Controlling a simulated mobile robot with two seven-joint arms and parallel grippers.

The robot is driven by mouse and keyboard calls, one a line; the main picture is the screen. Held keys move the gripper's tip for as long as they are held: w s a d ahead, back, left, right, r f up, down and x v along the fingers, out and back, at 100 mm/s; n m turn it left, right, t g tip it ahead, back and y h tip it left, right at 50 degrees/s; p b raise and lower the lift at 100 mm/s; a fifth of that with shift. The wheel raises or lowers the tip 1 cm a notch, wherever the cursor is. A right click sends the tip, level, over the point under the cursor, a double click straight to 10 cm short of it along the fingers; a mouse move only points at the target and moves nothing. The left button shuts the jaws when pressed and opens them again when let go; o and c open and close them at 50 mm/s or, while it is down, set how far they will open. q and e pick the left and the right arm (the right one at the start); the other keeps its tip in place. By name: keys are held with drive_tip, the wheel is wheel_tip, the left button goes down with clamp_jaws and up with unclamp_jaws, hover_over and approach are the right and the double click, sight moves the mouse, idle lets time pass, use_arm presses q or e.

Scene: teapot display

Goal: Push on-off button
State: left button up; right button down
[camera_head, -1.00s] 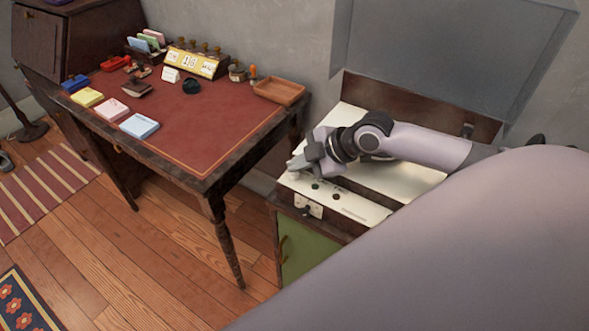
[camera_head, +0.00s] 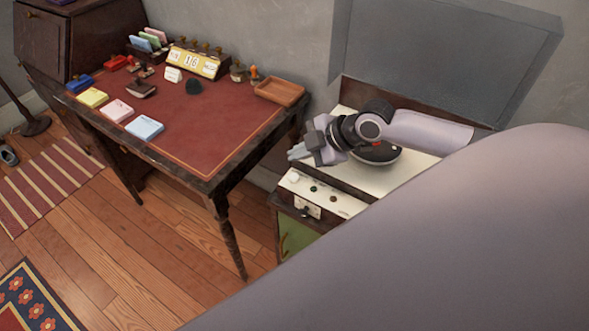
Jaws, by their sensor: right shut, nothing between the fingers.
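A cabinet-like device with a cream top (camera_head: 413,164) and a clear raised lid (camera_head: 440,60) stands at the right. I cannot read which is the on-off button. My right gripper (camera_head: 298,152) is shut and empty, above and behind the white button, seemingly apart from it. A dark round part (camera_head: 378,154) with a red spot shows under my right arm, partly hidden. My left gripper is not in view.
A desk with a red top (camera_head: 215,125) stands left of the device, holding notepads, a yellow calendar (camera_head: 193,62) and an orange tray (camera_head: 280,91). A wall is behind. My large arm link covers the lower right. Wooden floor is free in front of the desk.

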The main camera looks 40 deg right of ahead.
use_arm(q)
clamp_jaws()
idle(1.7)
